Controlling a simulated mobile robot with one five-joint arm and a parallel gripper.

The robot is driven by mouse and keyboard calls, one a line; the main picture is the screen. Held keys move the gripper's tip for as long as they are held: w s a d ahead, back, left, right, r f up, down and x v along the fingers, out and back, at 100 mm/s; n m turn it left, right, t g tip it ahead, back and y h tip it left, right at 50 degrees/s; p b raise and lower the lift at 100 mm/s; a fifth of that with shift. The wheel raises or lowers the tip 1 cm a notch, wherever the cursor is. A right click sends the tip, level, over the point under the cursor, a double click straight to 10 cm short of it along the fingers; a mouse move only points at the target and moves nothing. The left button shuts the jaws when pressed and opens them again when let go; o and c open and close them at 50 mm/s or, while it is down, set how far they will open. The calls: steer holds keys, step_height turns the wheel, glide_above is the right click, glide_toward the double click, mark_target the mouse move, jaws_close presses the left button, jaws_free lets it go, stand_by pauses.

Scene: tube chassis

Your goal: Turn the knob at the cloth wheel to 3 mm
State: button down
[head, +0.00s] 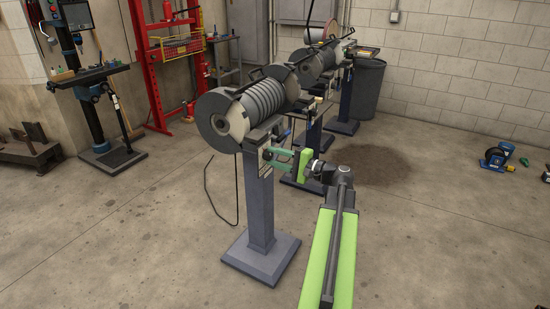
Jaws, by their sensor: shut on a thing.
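The nearest bench grinder (250,108) has a ridged grey body and a broad grey wheel (213,117) at its left end. It stands on a blue-grey pedestal (260,205). My gripper (267,154), with greenish fingers, reaches in from the right to the bracket just below the grinder's front side. It is shut on a small part there, which I take to be the knob; the fingers hide most of it. The knob's setting and any scale are too small to read. I cannot tell from this view which wheel is the cloth one.
More grinders on pedestals (318,65) stand in a row behind. A grey bin (367,88) is by the block wall. A red press frame (150,65) and a drill press (90,90) are at the back left. Blue items (497,155) lie at right. The front floor is clear.

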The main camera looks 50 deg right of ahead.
steer(key=n, duration=0.4)
steer(key=shift+n, duration=0.4)
stand_by(0.4)
steer(key=c, duration=1)
jaws_free()
steer(key=v, duration=1.7)
steer(key=shift+s, duration=0.25)
